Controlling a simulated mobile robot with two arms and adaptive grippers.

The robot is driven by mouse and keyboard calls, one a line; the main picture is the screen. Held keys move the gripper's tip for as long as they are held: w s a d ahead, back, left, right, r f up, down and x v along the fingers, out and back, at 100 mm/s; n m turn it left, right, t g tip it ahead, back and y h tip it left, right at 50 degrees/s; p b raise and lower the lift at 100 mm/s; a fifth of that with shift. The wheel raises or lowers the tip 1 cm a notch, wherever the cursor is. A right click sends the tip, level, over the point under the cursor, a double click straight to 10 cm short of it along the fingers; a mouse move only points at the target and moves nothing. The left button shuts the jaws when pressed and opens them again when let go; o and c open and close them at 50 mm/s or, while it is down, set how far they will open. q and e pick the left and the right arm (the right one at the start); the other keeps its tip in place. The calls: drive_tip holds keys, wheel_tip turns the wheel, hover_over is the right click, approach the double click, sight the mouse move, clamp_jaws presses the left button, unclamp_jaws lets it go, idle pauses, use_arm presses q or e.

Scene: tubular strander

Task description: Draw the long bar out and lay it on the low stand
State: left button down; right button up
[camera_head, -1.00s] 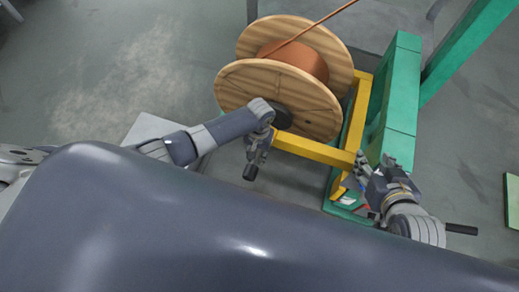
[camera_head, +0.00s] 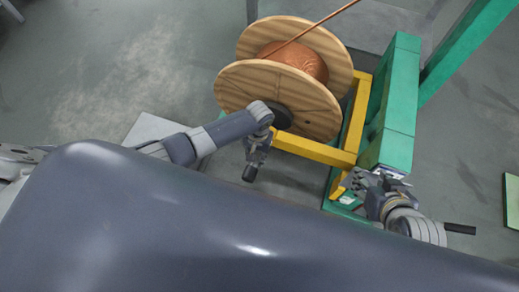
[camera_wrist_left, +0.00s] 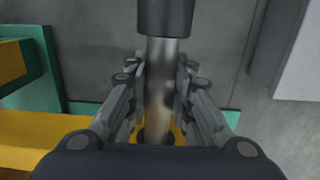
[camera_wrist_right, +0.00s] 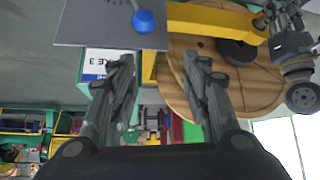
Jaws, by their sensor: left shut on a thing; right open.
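The long bar is a bare metal rod in the left wrist view (camera_wrist_left: 161,85), with a black sleeve at its upper end. My left gripper (camera_wrist_left: 160,72) is shut around the rod, below that sleeve. In the head view my left gripper (camera_head: 257,152) is in front of the wooden reel, and the bar's black end (camera_head: 249,173) shows just below it. The rest of the bar is hidden. My right gripper (camera_head: 358,181) is open beside the green post; its fingers are apart and empty in the right wrist view (camera_wrist_right: 160,68). A pale flat top (camera_head: 152,128), perhaps the low stand, lies left, partly behind my left arm.
A wooden reel (camera_head: 240,92) with copper wire sits in a yellow frame (camera_head: 318,151). A green post (camera_head: 398,105) stands right of it, close to my right gripper. A blue knob (camera_wrist_right: 144,21) on a grey panel shows in the right wrist view. Open floor lies left.

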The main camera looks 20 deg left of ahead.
sight(251, 168)
use_arm(q)
drive_tip(key=shift+s+r+p, duration=0.1)
drive_tip(key=shift+s+p, duration=0.15)
drive_tip(key=shift+p, duration=0.05)
drive_tip(key=shift+s+p, duration=0.35)
drive_tip(key=shift+s, duration=0.15)
use_arm(e)
drive_tip(key=s+d+f+g, duration=0.1)
drive_tip(key=s+g, duration=0.1)
drive_tip(key=s, duration=0.2)
drive_tip(key=s+d+f+g+h, duration=0.1)
drive_tip(key=s+g, duration=0.1)
drive_tip(key=s, duration=0.2)
drive_tip(key=shift+d+f, duration=0.3)
drive_tip(key=shift+f, duration=0.1)
idle(0.4)
drive_tip(key=shift+s, duration=0.1)
use_arm(q)
drive_tip(key=shift+p, duration=0.65)
use_arm(e)
drive_tip(key=shift+s+r, duration=0.1)
drive_tip(key=shift+r, duration=0.4)
use_arm(q)
drive_tip(key=shift+s, duration=0.15)
use_arm(e)
drive_tip(key=shift+f, duration=0.1)
